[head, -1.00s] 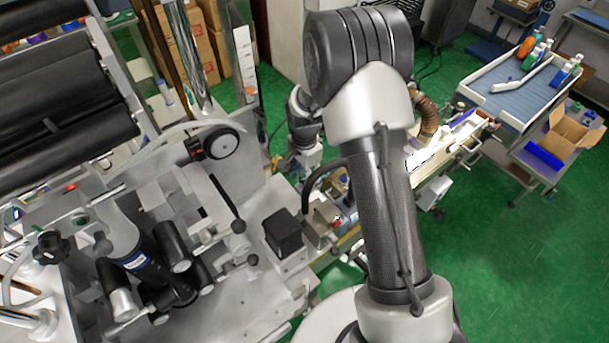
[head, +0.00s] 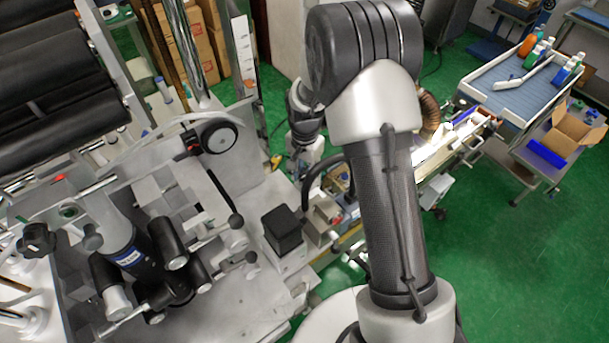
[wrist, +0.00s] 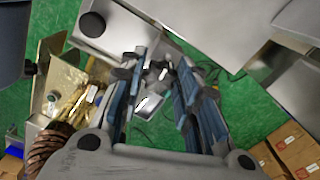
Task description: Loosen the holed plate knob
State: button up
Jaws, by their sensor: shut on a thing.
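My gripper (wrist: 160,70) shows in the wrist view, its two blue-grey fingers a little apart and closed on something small. Dark and metallic parts show at the fingertips, blurred; I take the held thing to be the holed plate knob, but its outline is not clear. In the head view my large grey arm stands in front, and the fingertips and the held knob cannot be made out. The machine there carries a black star-shaped knob (head: 38,238), a black round wheel (head: 218,137) and a ball-ended lever (head: 236,220).
Black rollers (head: 65,110) and metal bars of the machine fill the left. A black block (head: 282,222) stands on its near right corner. A conveyor (head: 450,150) runs behind my arm. A blue tray table (head: 515,85) with bottles stands at right. Green floor is open at right.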

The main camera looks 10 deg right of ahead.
jog(key=shift+n, duration=0.5)
jog(key=o, duration=1.1)
jog(key=shift+c, duration=0.2)
jog(key=shift+r, duration=0.1)
notch_tip(320, 180, up, 12)
